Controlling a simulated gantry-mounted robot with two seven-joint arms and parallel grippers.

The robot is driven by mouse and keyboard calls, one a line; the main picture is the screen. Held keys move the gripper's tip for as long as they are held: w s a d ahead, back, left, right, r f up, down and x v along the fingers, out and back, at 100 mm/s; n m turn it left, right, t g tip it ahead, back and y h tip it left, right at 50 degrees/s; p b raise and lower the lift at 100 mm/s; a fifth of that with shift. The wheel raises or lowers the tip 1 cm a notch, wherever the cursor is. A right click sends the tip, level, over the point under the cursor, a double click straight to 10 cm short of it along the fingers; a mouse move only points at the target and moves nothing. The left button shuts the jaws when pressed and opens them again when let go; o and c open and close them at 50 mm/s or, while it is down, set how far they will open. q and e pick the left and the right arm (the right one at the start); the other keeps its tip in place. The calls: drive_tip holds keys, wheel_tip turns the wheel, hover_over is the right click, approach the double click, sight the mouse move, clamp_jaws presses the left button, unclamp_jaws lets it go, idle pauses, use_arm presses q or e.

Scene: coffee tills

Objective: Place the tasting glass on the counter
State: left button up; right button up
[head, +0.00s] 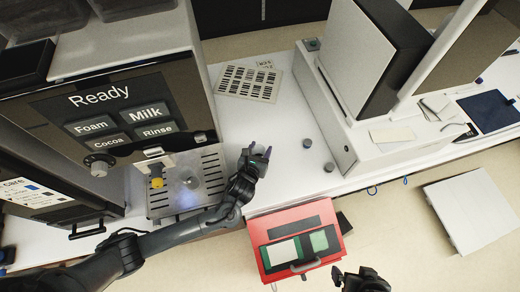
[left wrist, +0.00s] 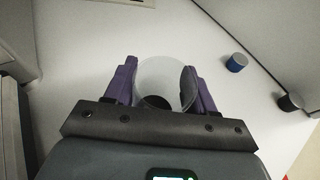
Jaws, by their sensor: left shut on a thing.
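The clear tasting glass (left wrist: 160,70) sits between the two purple-padded fingers of my left gripper (left wrist: 158,88) in the left wrist view. My left gripper (head: 259,153) is shut on the glass, over the white counter (head: 240,118), right of the coffee machine's drip tray. In the head view the glass is too small and hidden to make out. I cannot tell whether its base touches the counter. My right gripper (head: 362,279) is at the bottom edge of the head view, below the counter's front edge; its jaw state is unclear.
The coffee machine (head: 120,115) with its metal drip tray (head: 204,176) stands left. Two small round pieces (head: 307,143) (head: 329,167) lie right of my left gripper, near the till (head: 342,150). A printed sheet (head: 248,82) lies behind. A red box (head: 254,232) is in front.

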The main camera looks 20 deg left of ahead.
use_arm(q)
drive_tip(key=shift+f, duration=0.1)
drive_tip(key=o, duration=1)
drive_tip(key=shift+o, duration=0.2)
